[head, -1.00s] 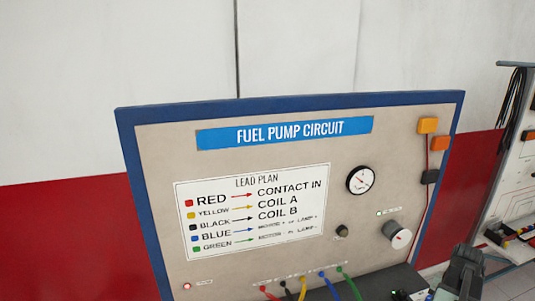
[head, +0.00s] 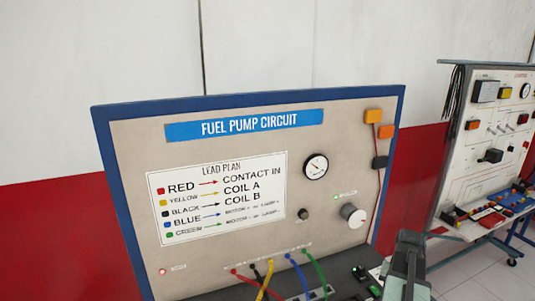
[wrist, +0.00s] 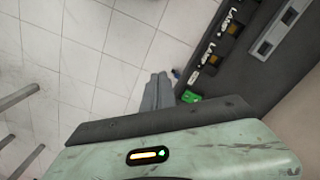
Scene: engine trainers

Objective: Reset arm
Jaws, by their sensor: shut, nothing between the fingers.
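My gripper (wrist: 158,85) shows in the wrist view with its two grey fingers together and nothing between them. It is above pale floor tiles, just left of the dark base of a trainer. In the head view the end of my arm (head: 410,245) stands at the lower right, in front of the fuel pump circuit board (head: 130,140). Its fingertips are hard to make out there. No contact with the board shows.
Red, black, yellow, blue and green leads (head: 312,265) plug in along the board's lower edge. A gauge (head: 315,167) and a knob (head: 352,215) sit at its right. A second trainer (head: 490,140) stands farther right, with open floor (head: 455,270) between.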

